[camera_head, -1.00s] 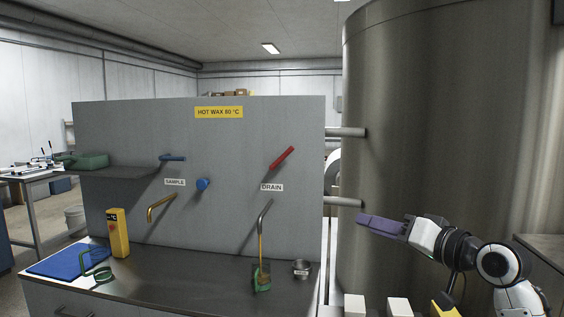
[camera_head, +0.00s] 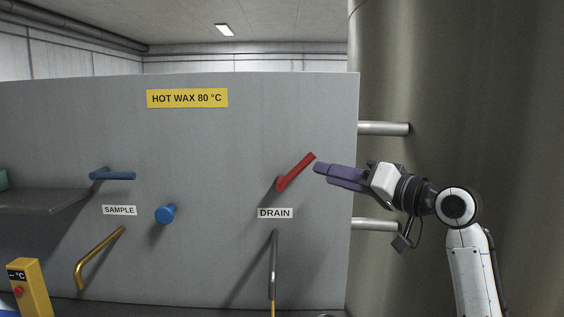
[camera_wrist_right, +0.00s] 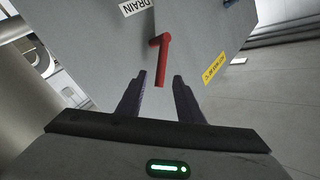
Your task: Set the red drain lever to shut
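The red drain lever (camera_head: 297,171) is on the grey panel above the DRAIN label (camera_head: 275,213). It slants up to the right from its pivot. My right gripper (camera_head: 316,168) is just right of the lever's tip, its purple fingers pointing left toward it. In the right wrist view the red lever (camera_wrist_right: 161,62) stands ahead, in line with the gap between the open fingers (camera_wrist_right: 160,82). The gap holds nothing, and the lever is beyond the fingertips. My left gripper is not in view.
A grey drain spout (camera_head: 274,262) hangs below the label. To the left are a blue sample lever (camera_head: 114,175), a blue knob (camera_head: 165,214) and a brass spout (camera_head: 98,258). A large steel tank (camera_head: 470,110) with pipes (camera_head: 384,128) stands right of the panel.

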